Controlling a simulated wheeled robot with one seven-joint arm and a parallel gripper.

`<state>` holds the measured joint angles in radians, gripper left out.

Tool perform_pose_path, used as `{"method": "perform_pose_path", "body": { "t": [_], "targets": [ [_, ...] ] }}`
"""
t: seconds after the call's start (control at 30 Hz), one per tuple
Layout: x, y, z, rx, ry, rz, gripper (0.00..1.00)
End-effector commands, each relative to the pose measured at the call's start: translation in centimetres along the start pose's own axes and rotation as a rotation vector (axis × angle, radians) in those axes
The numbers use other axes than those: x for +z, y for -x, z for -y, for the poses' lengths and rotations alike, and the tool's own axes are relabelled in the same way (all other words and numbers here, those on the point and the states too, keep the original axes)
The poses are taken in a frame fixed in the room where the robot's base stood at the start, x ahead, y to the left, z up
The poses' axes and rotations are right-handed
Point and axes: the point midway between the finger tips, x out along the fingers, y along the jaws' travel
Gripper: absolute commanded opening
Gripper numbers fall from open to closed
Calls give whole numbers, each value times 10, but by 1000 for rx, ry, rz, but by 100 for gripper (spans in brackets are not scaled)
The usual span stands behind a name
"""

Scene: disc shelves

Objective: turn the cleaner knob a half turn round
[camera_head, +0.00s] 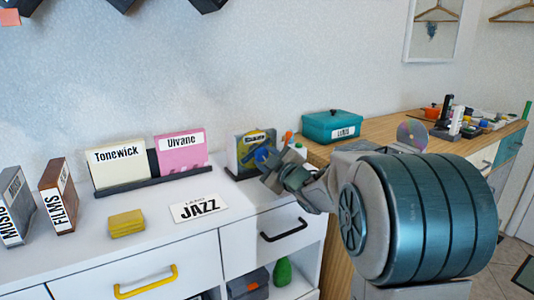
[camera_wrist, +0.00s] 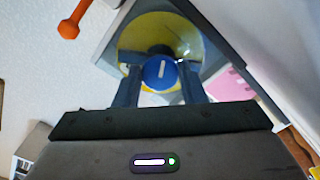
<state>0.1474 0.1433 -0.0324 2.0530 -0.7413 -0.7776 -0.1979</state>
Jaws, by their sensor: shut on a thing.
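The cleaner (camera_head: 241,152) is a grey box with a yellow disc in its front, standing at the right end of the white cabinet top. Its blue round knob (camera_wrist: 159,73) carries a white line that runs nearly upright in the wrist view. My gripper (camera_wrist: 160,85) is shut on the knob, with one blue finger on each side of it. In the head view my gripper (camera_head: 268,160) reaches the cleaner's front from the right and covers part of it. The yellow disc (camera_wrist: 185,35) shows behind the knob in the wrist view.
A cream Tonewick card (camera_head: 118,163) and a pink Ulvane card (camera_head: 181,153) stand in a dark rack to the left. A yellow block (camera_head: 126,222) and a JAZZ label (camera_head: 198,207) lie in front. A teal box (camera_head: 332,125) stands on the wooden counter to the right.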

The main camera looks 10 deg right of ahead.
Motion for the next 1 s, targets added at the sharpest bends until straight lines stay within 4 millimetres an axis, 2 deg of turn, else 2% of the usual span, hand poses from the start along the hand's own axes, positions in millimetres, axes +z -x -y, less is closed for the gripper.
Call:
{"method": "perform_pose_path", "body": {
  "t": [0.5, 1.0],
  "targets": [
    [0, 0, 2, -5, -408, 4, 14],
    [0, 0, 3, -3, -536, 3, 14]
  ]
}}
